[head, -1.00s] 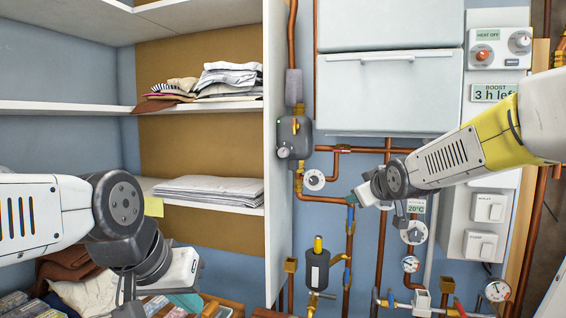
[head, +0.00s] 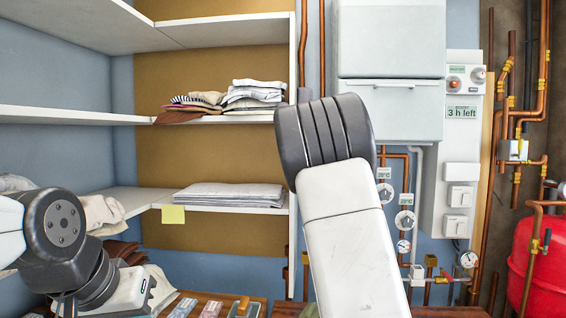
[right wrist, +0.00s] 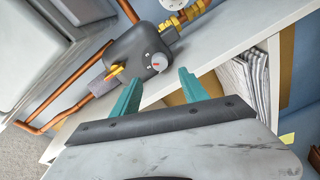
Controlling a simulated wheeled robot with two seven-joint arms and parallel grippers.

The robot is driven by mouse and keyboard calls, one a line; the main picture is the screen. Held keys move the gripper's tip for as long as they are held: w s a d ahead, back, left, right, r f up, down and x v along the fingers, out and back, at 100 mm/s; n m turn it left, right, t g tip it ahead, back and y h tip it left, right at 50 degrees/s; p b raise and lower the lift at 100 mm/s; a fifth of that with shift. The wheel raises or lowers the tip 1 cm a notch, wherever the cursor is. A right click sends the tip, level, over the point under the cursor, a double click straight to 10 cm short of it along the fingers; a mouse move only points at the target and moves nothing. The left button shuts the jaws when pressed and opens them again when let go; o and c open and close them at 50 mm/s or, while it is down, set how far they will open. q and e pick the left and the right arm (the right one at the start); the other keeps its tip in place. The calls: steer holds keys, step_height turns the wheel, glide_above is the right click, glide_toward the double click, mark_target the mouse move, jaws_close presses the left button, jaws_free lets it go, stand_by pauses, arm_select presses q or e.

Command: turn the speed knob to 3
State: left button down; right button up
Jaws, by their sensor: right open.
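The speed knob (right wrist: 158,62) shows in the right wrist view as a small pale grey dial with a red mark on the front of a dark grey pump (right wrist: 135,50). Any numbers around it are too small to read. My right gripper (right wrist: 160,74) is open, its two teal fingers spread to either side of the knob in the picture, with nothing between them. I cannot tell how far off the knob is. In the head view my right arm covers the pump. My left gripper (head: 130,292) is low at the left, its fingers not clearly visible.
Copper pipes (right wrist: 75,88) run beside the pump. A white shelf unit (head: 293,150) with folded laundry (head: 230,195) stands left of my right arm. A white cabinet (head: 390,110), a control panel (head: 462,150) and a red tank (head: 540,265) are at the right.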

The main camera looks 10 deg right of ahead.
steer(key=w+d, duration=0.1)
steer(key=w, duration=0.6)
steer(key=shift+w, duration=0.3)
steer(key=shift+f, duration=0.1)
jaws_close()
steer(key=m, duration=0.5)
steer(key=shift+f+t, duration=0.1)
steer(key=shift+t, duration=0.3)
jaws_free()
